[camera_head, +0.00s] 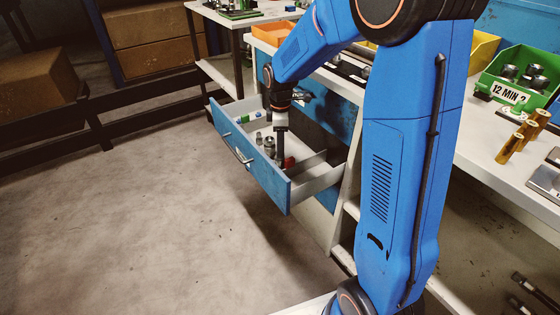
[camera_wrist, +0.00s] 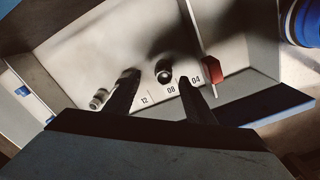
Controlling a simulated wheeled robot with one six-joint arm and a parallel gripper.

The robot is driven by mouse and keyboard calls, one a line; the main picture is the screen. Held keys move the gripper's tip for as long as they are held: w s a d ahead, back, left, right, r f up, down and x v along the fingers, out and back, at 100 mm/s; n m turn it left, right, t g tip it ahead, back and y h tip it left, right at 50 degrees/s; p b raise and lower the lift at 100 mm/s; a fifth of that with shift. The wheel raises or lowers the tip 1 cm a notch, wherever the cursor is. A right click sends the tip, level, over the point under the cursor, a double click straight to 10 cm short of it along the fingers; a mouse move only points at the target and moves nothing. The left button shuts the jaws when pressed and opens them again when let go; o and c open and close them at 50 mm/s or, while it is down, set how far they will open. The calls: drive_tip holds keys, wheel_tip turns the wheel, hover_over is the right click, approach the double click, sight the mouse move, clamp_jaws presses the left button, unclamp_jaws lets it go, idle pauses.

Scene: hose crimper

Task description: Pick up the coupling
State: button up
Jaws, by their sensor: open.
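Small metal fittings lie in the open blue drawer (camera_head: 277,183). One round, dark-centred fitting, which looks like a coupling (camera_wrist: 165,70), sits by the label "08" in the wrist view. It lies between the lines of my two fingers, apart from both as far as I can see. My gripper (camera_wrist: 158,84) is open and points down into the drawer; in the head view my gripper (camera_head: 281,150) is low over the fittings. Another metal fitting (camera_wrist: 98,99) lies left of the fingers near "12". I cannot tell which fitting the task means.
A red block (camera_wrist: 211,69) stands close right of my right finger, near the label "04". A blue piece (camera_wrist: 23,91) is at the far left. The drawer walls and a divider (camera_head: 312,163) surround the space. The workbench (camera_head: 480,150) holds a green bin (camera_head: 520,75) and brass pieces (camera_head: 510,147).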

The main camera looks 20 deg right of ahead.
drive_tip(key=shift+s+a+f, duration=0.15)
drive_tip(key=shift+f, duration=1.25)
drive_tip(key=shift+s+a+f, duration=0.1)
drive_tip(key=shift+a+f, duration=0.05)
drive_tip(key=shift+f, duration=1.25)
drive_tip(key=c, duration=1.2)
drive_tip(key=shift+r, duration=0.15)
